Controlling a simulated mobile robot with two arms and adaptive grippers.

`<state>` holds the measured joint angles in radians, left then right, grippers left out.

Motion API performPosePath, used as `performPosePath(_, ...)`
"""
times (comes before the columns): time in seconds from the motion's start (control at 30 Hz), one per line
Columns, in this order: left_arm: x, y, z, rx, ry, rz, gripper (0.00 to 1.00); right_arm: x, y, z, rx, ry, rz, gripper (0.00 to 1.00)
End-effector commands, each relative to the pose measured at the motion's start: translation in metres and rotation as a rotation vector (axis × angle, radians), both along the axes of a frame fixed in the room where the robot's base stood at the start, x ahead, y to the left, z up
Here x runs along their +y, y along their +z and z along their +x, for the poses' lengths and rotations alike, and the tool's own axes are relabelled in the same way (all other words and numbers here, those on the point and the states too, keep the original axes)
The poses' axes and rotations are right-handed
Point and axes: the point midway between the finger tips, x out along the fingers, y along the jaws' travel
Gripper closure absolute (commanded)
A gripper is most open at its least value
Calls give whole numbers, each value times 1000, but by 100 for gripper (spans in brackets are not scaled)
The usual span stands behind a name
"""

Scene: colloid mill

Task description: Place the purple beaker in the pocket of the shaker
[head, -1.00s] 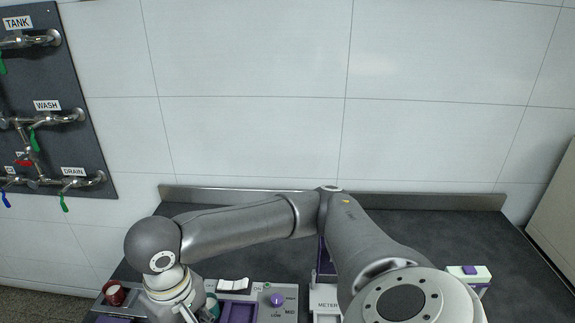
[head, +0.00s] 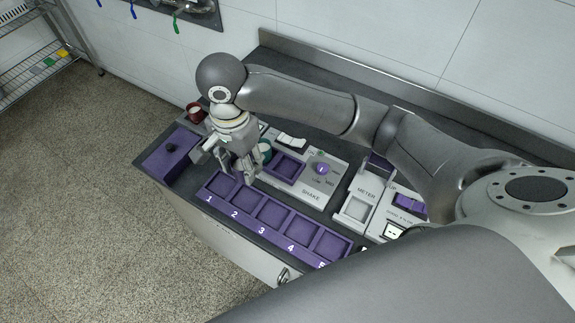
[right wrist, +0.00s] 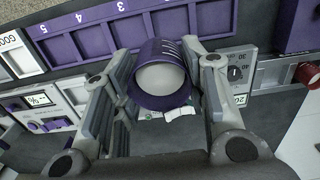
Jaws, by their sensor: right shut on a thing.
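The purple beaker (right wrist: 158,72), with a pale round face, sits between the fingers of my right gripper (right wrist: 158,85) in the right wrist view. The gripper is shut on it. In the head view my right gripper (head: 240,172) points down at the left part of the bench, over the near side by slots 1 and 2, and hides the beaker. The shaker (head: 318,180) is the grey panel marked SHAKE, with a purple dial. Its square purple pocket (head: 284,168) looks empty, just right of my gripper. My left gripper is not in view.
A purple rack (head: 276,217) with numbered empty slots runs along the front edge. A teal object (head: 265,150) stands close behind my gripper, left of the pocket. A red cup (head: 195,112) is at the far left. A METER unit (head: 358,207) stands right of the shaker.

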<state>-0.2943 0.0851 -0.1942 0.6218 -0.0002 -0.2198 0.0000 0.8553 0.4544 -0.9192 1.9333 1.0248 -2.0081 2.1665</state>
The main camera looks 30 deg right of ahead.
Motion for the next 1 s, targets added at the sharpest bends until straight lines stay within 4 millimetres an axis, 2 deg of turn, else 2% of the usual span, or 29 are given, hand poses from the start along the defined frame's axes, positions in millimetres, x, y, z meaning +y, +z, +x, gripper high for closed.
performPosePath(0.17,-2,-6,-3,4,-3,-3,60,-24,-15,7,6,-25,-4,83)
performPosePath(0.27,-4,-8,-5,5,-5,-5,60,-48,-25,15,5,-24,-4,83)
performPosePath(0.37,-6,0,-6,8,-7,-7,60,-73,-32,24,4,-23,-7,83)
performPosePath(0.43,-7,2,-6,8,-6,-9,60,-90,-40,29,5,-24,-8,83)
performPosePath(0.53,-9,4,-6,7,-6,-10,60,-103,-62,33,6,-19,-6,83)
performPosePath(0.7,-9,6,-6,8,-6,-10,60,-120,-84,40,4,-16,-3,83)
performPosePath(0.87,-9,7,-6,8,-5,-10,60,-126,-93,43,3,-16,-2,83)
performPosePath(1.0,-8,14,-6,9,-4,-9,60,-132,-110,43,5,-15,-3,83)
